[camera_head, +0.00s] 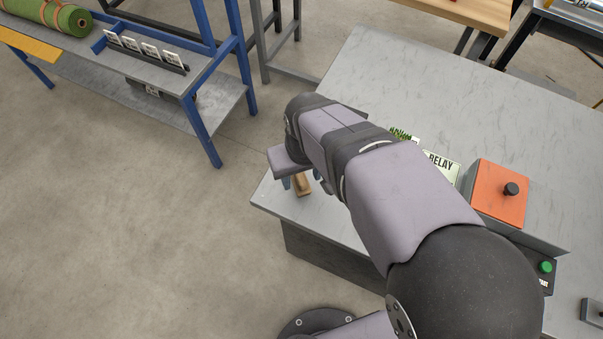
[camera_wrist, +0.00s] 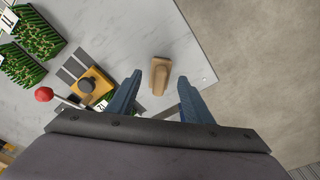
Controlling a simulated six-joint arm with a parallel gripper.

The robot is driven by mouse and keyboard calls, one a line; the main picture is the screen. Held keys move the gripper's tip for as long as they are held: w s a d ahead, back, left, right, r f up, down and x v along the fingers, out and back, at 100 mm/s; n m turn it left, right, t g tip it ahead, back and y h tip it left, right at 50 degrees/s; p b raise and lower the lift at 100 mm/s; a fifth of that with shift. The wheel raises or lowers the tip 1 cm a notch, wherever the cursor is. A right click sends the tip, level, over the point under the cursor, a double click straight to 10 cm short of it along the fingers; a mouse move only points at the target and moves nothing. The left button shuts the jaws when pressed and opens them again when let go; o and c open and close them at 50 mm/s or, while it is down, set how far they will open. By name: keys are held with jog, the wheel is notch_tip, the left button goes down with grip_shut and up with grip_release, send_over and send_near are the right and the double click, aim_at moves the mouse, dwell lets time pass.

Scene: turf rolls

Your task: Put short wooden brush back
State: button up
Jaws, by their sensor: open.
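The short wooden brush (camera_wrist: 160,75) lies on the grey table (camera_wrist: 110,30) near the table's corner. In the wrist view it sits just beyond the fingertips, in line with the gap between them. My gripper (camera_wrist: 160,88) is open with nothing between its two blue fingers. In the head view the brush (camera_head: 302,185) shows below my gripper (camera_head: 300,184), partly hidden by my arm.
Green turf samples (camera_wrist: 35,35) with number cards, a yellow base with a black knob (camera_wrist: 92,86) and a red ball-topped lever (camera_wrist: 44,94) stand left of the brush in the wrist view. An orange box (camera_head: 498,195) stands farther right on the table. A blue-legged bench (camera_head: 150,65) is at upper left.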

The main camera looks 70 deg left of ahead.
aim_at(304, 184)
notch_tip(304, 184, up, 9)
jog(key=d, duration=0.1)
jog(key=shift+r+b, duration=0.15)
jog(key=shift+b, duration=0.2)
jog(key=shift+d, duration=0.1)
jog(key=w+d+f+m, duration=0.2)
jog(key=w+d+m, duration=0.2)
jog(key=w+d, duration=0.7)
jog(key=w+d+f+m, duration=0.2)
jog(key=w+d+m, duration=0.2)
jog(key=w+d, duration=0.75)
jog(key=d+f+m, duration=0.2)
jog(key=d+m, duration=0.3)
jog(key=d, duration=0.7)
jog(key=d+f+m+h, duration=0.1)
jog(key=d+f+m, duration=0.2)
jog(key=d, duration=0.9)
jog(key=shift+s+d+f+m, duration=0.15)
jog(key=shift+d+m, duration=0.1)
jog(key=shift+m, duration=0.75)
